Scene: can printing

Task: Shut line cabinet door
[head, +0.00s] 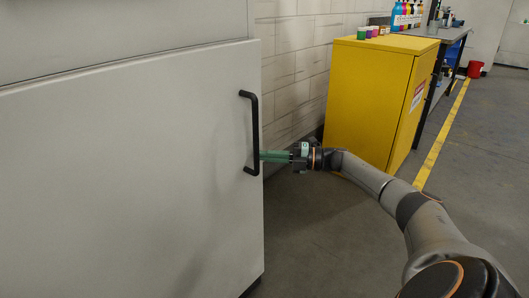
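The line cabinet door (130,180) is a large pale grey panel filling the left of the head view. A black bar handle (254,130) stands upright near its right edge. My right gripper (264,157) reaches in from the right, with its green fingers at the door's right edge, by the lower part of the handle. The handle and door edge hide the fingertips, so I cannot tell whether they touch or how far apart they are. My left gripper is not in view.
A yellow cabinet (368,95) with small pots on top stands against the white block wall (292,70). Behind it are a workbench (440,33) with coloured bottles and a red bucket (475,69). The grey floor (320,240) between the door and my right arm is clear.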

